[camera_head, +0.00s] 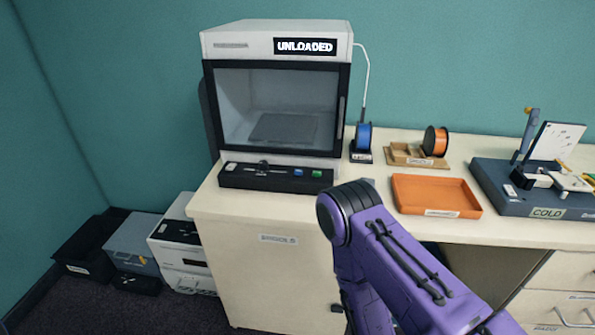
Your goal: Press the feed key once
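The 3D printer (270,95) stands at the left end of the desk, with its dark-framed glass door shut. Its display (305,47) reads UNLOADED. A black control panel (235,179) at its front base carries a blue key (298,173) and a green key (325,173). Their markings are too small to read, so I cannot tell which is the feed key. My purple right arm comes in from the lower right, its bend in front of the desk and below the panel. Neither of my grippers shows.
Further right are an orange spool (430,141), an orange tray (435,193) and a device marked COLD (547,213). Boxes stand on the floor at left.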

